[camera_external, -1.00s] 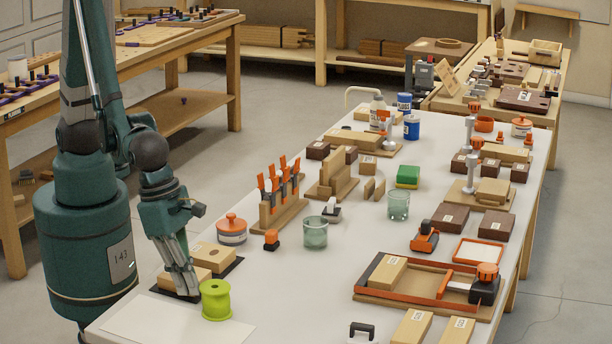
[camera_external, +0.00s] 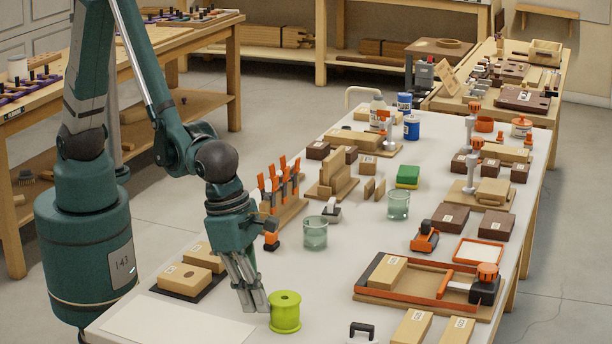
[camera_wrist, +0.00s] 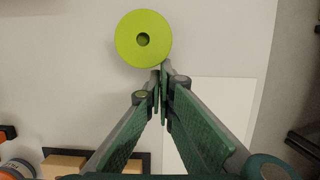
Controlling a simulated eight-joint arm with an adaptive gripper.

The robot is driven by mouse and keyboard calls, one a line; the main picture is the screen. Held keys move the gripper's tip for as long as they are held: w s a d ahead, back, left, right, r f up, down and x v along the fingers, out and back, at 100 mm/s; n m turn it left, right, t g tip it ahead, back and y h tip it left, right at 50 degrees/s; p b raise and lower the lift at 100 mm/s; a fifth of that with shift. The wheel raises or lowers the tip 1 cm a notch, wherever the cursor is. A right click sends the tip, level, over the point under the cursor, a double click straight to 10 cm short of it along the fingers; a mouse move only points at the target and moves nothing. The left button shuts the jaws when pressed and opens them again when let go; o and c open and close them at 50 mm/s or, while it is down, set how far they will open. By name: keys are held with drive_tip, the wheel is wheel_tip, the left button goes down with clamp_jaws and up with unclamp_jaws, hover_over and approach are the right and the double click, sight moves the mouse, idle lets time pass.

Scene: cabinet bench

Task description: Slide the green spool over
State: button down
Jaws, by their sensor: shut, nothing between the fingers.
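The green spool (camera_external: 285,312) stands upright on the white bench near its front edge. It also shows from above in the wrist view (camera_wrist: 143,38), with a dark hole in its middle. My gripper (camera_external: 256,306) is low over the bench, just left of the spool in the external view. Its fingers are together and hold nothing. In the wrist view the fingertips (camera_wrist: 160,72) are right by the spool's rim; I cannot tell whether they touch it.
A pale flat sheet (camera_external: 178,318) lies left of my gripper. Wooden blocks (camera_external: 190,280) sit on a dark mat behind it. A glass jar (camera_external: 315,233) and an orange-edged tray (camera_external: 420,297) stand farther right. A black-handled item (camera_external: 361,331) is at the front; bench between it and the spool is clear.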

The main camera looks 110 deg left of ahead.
sight(272, 301)
drive_tip(key=w, duration=0.4)
drive_tip(key=shift+w, duration=0.2)
drive_tip(key=shift+s, duration=0.2)
drive_tip(key=shift+s, duration=0.9)
drive_tip(key=shift+s+r, duration=0.15)
drive_tip(key=shift+s, duration=0.9)
drive_tip(key=p+v, duration=0.2)
drive_tip(key=v, duration=0.7)
drive_tip(key=shift+r, duration=0.4)
